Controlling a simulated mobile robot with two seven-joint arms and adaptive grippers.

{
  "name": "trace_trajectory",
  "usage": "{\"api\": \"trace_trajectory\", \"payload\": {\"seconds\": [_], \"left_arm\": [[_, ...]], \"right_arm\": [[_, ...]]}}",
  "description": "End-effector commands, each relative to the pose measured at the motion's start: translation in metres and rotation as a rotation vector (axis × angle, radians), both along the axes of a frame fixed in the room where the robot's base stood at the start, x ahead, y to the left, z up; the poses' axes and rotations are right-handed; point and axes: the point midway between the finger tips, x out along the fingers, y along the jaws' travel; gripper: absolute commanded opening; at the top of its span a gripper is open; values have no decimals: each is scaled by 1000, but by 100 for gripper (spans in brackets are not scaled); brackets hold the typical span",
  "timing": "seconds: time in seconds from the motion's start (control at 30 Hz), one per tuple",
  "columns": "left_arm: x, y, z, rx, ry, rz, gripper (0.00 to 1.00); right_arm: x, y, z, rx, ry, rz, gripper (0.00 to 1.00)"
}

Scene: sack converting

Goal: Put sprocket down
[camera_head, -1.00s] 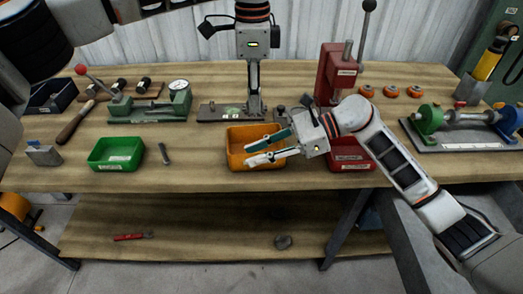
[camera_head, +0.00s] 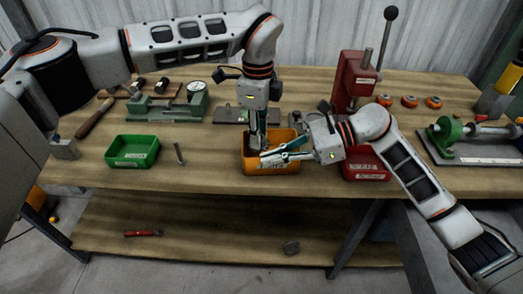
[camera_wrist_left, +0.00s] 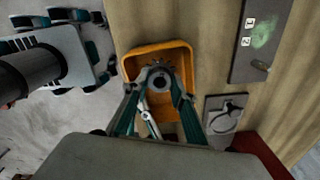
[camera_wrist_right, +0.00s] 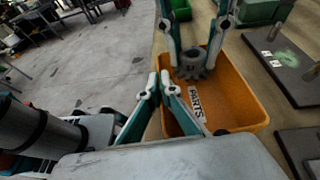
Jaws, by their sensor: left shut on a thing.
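The sprocket (camera_wrist_right: 192,65) is a grey toothed part with a hole. It also shows in the left wrist view (camera_wrist_left: 160,84). My left gripper (camera_head: 257,142) points down at the orange bin (camera_head: 271,168) and is shut on the sprocket. The sprocket is within the bin's outline; I cannot tell whether it touches the bin floor. In the head view the sprocket is mostly hidden by the fingers and rim. My right gripper (camera_wrist_right: 159,78) is empty, its fingertips together, reaching from the right over the bin's front edge, close to the left fingers.
A green bin (camera_head: 132,151) and a bolt (camera_head: 179,154) lie left on the bench. A red bin (camera_head: 366,165) and red press (camera_head: 354,80) stand right of the orange bin. A plate fixture (camera_wrist_left: 258,38) lies behind it. The bench front between the bolt and orange bin is clear.

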Motion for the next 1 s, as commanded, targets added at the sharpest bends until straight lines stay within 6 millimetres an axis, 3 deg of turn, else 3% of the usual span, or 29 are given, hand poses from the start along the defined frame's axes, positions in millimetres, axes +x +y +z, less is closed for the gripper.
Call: {"api": "trace_trajectory", "payload": {"seconds": [0.5,0.87,0.9,0.93,1.0], "left_arm": [[0,0,-53,0,0,2,0],[0,0,-56,0,-1,2,0],[0,0,-57,0,-1,2,29],[0,0,-57,0,-1,2,37],[0,0,-57,0,-1,2,41]], "right_arm": [[0,0,0,0,0,0,0],[0,0,1,0,0,0,0],[0,0,1,0,0,0,0],[0,0,1,0,0,0,0],[0,0,1,0,0,0,0]]}}
